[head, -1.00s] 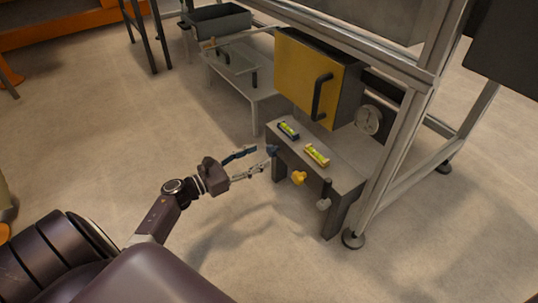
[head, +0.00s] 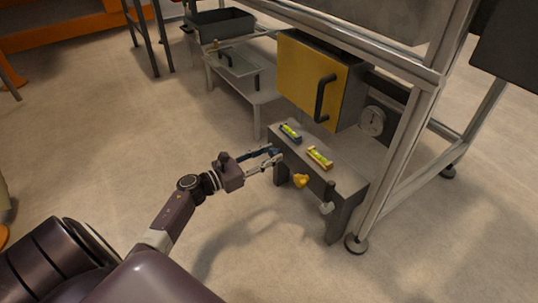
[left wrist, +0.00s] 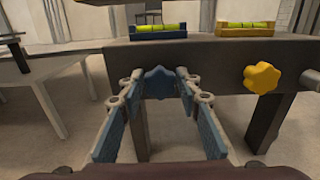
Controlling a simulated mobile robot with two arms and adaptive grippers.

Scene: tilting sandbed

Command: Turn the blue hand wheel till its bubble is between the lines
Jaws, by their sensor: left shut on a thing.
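The blue hand wheel (left wrist: 159,82) is a lobed knob on the front of a grey bench (left wrist: 208,58). My left gripper (head: 277,157) is at the bench's front left; in the left wrist view its two fingertips (left wrist: 159,76) sit on either side of the wheel and are shut on it. In the head view the fingers largely hide the wheel. The blue level (head: 290,133) with a yellow-green vial lies on the bench top above the wheel, and also shows in the left wrist view (left wrist: 158,36). Its bubble is too small to place against the lines. My right gripper is out of view.
A yellow level (head: 319,157) lies on the bench beside the blue one. A yellow-doored box (head: 300,75) hangs above the back of the bench. Floor in front is clear.

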